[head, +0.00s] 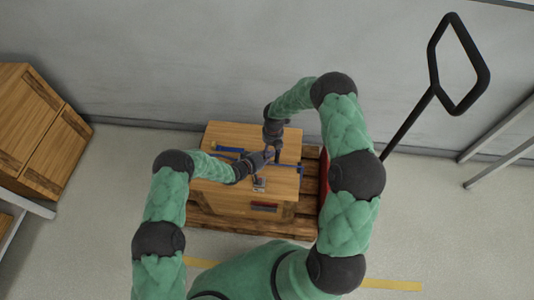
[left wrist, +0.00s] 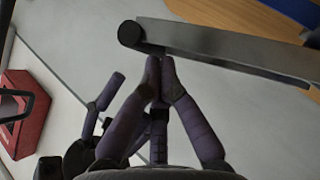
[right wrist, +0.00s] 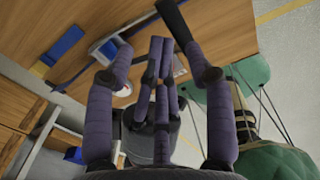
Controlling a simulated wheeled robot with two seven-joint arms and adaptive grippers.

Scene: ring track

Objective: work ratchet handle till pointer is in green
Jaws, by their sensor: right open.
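A grey bar with a round black end, apparently the ratchet handle (left wrist: 235,50), crosses the top of the left wrist view. My left gripper (left wrist: 160,65) has its fingertips together at the bar's edge, close to the black end; I cannot tell whether they grip it. In the right wrist view, my right gripper (right wrist: 158,82) is open, its fingers spread, with my left gripper's purple fingers showing between them. A pale round face with a red mark, possibly the dial (right wrist: 123,89), is partly hidden behind a right finger. Pointer and green zone cannot be made out.
The wooden workbench (head: 227,136) stands on a pallet (head: 216,222) near the wall. Blue strips lie on its top, one clear in the right wrist view (right wrist: 65,45). A wooden crate (head: 30,130) is at left. A black-framed handle (head: 408,125) rises at right.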

